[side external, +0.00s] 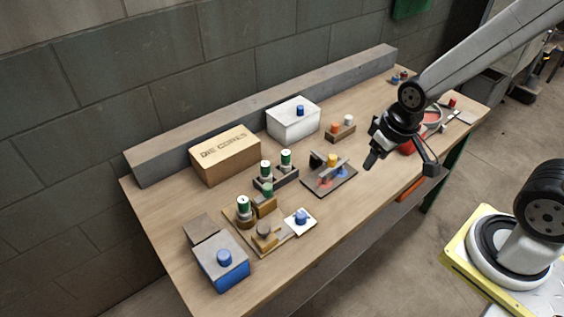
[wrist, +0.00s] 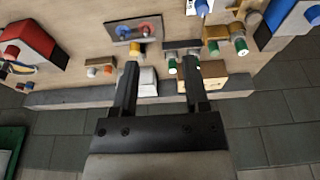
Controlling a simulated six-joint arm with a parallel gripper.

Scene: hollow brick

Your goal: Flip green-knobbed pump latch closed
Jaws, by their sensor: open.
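Several green-knobbed pieces stand left of centre in the side view. One green knob (side external: 267,188) sits on a small brown block, and a green-and-white cylinder (side external: 244,204) stands beside it on a tan board (side external: 285,240). Two more green-and-white cylinders, one left (side external: 265,169) and one right (side external: 286,158), stand in a dark holder. I cannot tell for sure which of these is the pump latch. My gripper (side external: 402,164) is open and empty, above the right part of the table, apart from these pieces. In the wrist view my gripper (wrist: 159,60) shows two spread fingers; green knobs (wrist: 241,47) show to the right.
A dark plate with red and blue knobs (side external: 330,181) and a yellow knob (side external: 333,159) lies between my gripper and the green pieces. Behind stand a cardboard box (side external: 225,155), a white box (side external: 293,122) and a long grey beam (side external: 270,110). A blue box (side external: 222,268) is front left.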

